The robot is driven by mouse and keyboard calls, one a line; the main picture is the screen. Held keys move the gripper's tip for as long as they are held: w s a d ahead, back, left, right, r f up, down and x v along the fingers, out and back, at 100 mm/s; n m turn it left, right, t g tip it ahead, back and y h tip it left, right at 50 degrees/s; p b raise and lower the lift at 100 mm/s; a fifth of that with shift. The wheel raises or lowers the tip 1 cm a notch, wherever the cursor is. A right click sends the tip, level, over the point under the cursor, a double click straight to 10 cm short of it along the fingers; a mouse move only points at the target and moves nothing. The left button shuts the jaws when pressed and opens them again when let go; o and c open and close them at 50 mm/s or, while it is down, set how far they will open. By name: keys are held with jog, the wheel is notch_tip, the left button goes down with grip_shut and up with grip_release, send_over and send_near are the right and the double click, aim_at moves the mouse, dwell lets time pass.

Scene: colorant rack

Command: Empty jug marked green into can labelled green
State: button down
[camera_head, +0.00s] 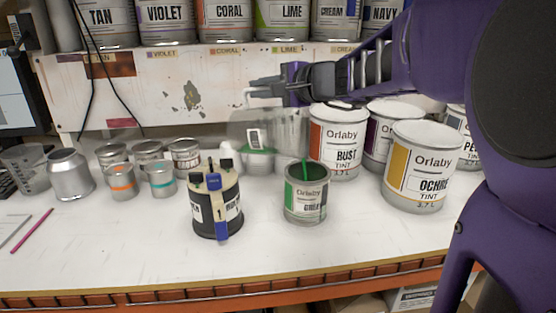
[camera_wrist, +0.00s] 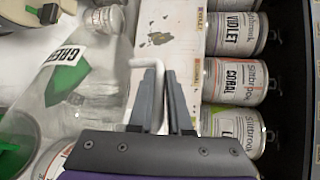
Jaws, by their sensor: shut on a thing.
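My gripper (camera_head: 268,88) is shut on the handle of a clear jug (camera_head: 287,130) and holds it above the bench, behind the green can. In the wrist view the jug (camera_wrist: 112,75) has a label reading GREEN and a green patch inside or behind its clear wall. The fingers (camera_wrist: 157,98) close on its pale handle. I cannot tell exactly how far the jug is tilted.
Several small tins are farther left. Labelled cans such as CORAL (camera_head: 225,18) line the shelf above.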

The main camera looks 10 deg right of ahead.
jog(key=shift+s+d+r, duration=0.25)
jog(key=shift+d, duration=0.15)
dwell(0.8)
jog(key=shift+y, duration=0.3)
